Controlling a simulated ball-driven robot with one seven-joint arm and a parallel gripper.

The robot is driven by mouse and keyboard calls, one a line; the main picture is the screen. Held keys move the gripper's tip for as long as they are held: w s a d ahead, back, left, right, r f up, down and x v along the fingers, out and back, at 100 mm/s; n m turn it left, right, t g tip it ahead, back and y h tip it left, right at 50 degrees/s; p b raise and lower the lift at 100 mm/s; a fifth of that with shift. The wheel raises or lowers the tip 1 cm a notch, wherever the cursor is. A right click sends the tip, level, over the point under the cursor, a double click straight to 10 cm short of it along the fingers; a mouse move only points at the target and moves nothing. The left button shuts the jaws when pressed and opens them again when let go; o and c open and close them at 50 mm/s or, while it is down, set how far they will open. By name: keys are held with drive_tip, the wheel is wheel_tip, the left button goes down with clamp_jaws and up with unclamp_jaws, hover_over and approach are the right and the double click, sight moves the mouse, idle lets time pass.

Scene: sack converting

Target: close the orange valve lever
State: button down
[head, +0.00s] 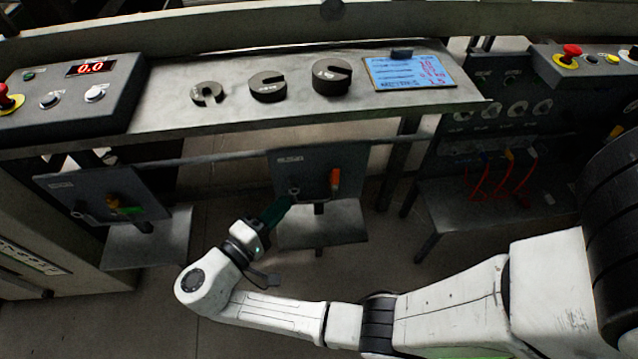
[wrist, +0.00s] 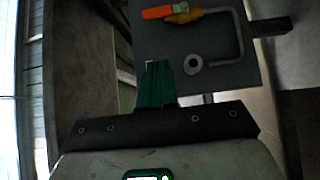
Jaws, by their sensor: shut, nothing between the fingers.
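The orange valve lever (head: 335,179) is on the right part of a dark upright panel (head: 310,158) under the bench, pointing up and down in the head view. In the wrist view the orange lever (wrist: 158,12) lies crosswise at the top, beside a yellow-orange valve body (wrist: 184,14) and a bent grey pipe (wrist: 238,30). My gripper (head: 287,202) has green fingers and is shut and empty, in front of the panel's lower left, left of and below the lever. Its fingers show in the wrist view (wrist: 157,72), apart from the lever.
A round grey fitting (wrist: 193,63) sits on the panel near my fingertips. A second panel (head: 70,183) at left carries a green lever (head: 128,211). Above is a metal bench (head: 225,118) with slotted weights (head: 268,86). Red cables (head: 478,183) hang at right.

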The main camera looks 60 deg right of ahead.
sight(335, 176)
drive_tip(key=s+d, duration=0.4)
drive_tip(key=d, duration=0.5)
drive_tip(key=shift+d, duration=0.3)
